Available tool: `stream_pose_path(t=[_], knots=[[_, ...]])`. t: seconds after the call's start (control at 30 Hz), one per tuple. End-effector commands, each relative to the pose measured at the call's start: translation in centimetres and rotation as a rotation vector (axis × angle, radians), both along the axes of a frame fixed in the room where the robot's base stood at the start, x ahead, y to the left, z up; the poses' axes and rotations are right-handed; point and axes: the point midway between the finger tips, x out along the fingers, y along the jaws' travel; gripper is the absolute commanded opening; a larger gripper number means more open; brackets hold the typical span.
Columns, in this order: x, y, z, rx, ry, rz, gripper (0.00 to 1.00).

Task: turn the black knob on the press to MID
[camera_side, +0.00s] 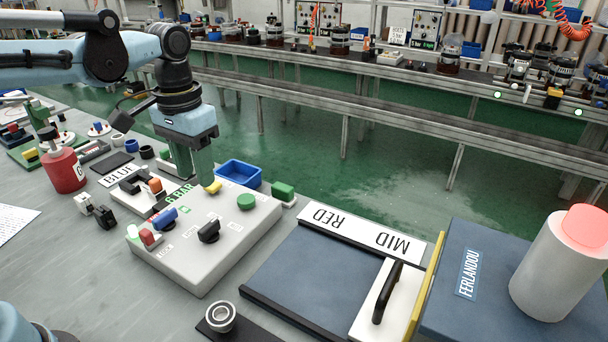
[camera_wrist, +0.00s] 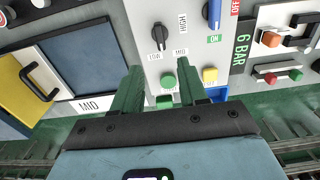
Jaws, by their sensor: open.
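The press is a pale control box (camera_side: 195,262) on the bench; its panel also shows in the wrist view (camera_wrist: 142,14). The black knob (camera_side: 209,232) stands on its top. In the wrist view the knob (camera_wrist: 160,37) lies lengthwise up and down the picture, its lower end near the LOW label. MID is at its lower right and HIGH to its right. I cannot tell which end is the pointer. My gripper (camera_wrist: 160,66) is open and empty, its green fingers apart, short of the knob in the picture. In the side view it is above the box's far edge, away from the knob.
A blue bin (camera_side: 239,174) stands behind. A dark panel with a handle (camera_side: 388,292) and a lamp post (camera_side: 550,268) stand at right.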

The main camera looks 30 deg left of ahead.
Motion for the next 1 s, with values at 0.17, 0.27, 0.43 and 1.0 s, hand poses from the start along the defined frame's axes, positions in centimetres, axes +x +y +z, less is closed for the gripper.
stream_pose_path(t=[0.17,0.27,0.43,1.0], knots=[[0.0,0.0,-1.1,0.000,0.006,0.000,0.43],[0.0,0.0,-2.3,0.000,0.005,0.000,0.43],[0.0,0.0,-4.9,0.000,0.004,0.000,0.43],[0.0,0.0,-11.6,0.000,0.003,0.000,0.43]])
